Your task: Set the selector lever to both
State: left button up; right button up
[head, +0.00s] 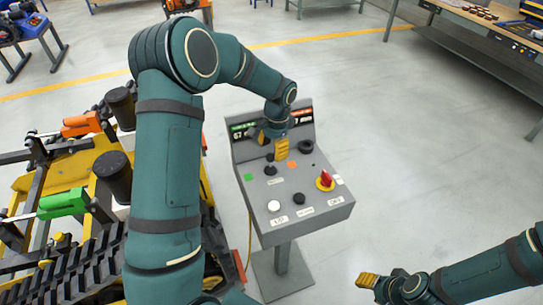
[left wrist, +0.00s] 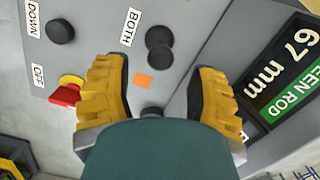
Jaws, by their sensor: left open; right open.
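The selector lever (head: 270,170) is a short black lever on the sloped grey console (head: 318,213), between the green and orange squares. In the left wrist view the lever (left wrist: 159,56) shows as two black round parts beside the label BOTH (left wrist: 130,27). I cannot tell its exact setting. My left gripper (head: 276,152) is over the upper panel; in the left wrist view its yellow fingers (left wrist: 162,68) are spread, with the lever just beyond the gap and nothing held. The orange square (left wrist: 143,80) shows between the fingers. My right gripper (head: 368,281) is open and empty, low and right of the console.
A red knob on a yellow base (head: 325,181), a white button (head: 274,206) and a black button (head: 299,199) sit lower on the panel. A round black part (head: 306,147) is at upper right. A yellow tracked carrier (head: 75,175) stands left. Floor right of the console is clear.

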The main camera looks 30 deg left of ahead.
pick_arm(q)
notch_tip(320, 180, up, 8)
jog(key=shift+w+d, duration=0.2)
jog(key=shift+w, duration=0.2)
dwell(0.4)
